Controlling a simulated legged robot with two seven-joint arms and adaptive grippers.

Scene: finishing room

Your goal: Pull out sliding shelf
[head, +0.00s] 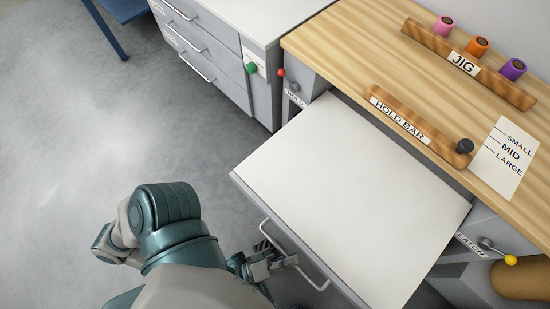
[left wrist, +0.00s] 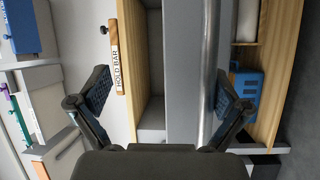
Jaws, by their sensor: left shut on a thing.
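The sliding shelf (head: 350,190) is a white-topped panel standing well out from under the wooden worktop. A metal bar handle (head: 312,279) runs along its front edge. My left gripper (head: 283,262) is at this handle, near its middle, and is shut on it. In the left wrist view the handle (left wrist: 208,55) runs upright beside the grey shelf front (left wrist: 183,70), between the two fingers of my left gripper (left wrist: 158,97). Finger contact is hard to see there. My right gripper is in neither view.
The worktop (head: 365,35) carries a hold bar (head: 412,122), a jig rack (head: 465,62) with coloured pegs and a size card (head: 503,158). A yellow-knobbed latch (head: 510,260) is at the right. A grey drawer cabinet (head: 215,50) stands at the back left. Floor at left is clear.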

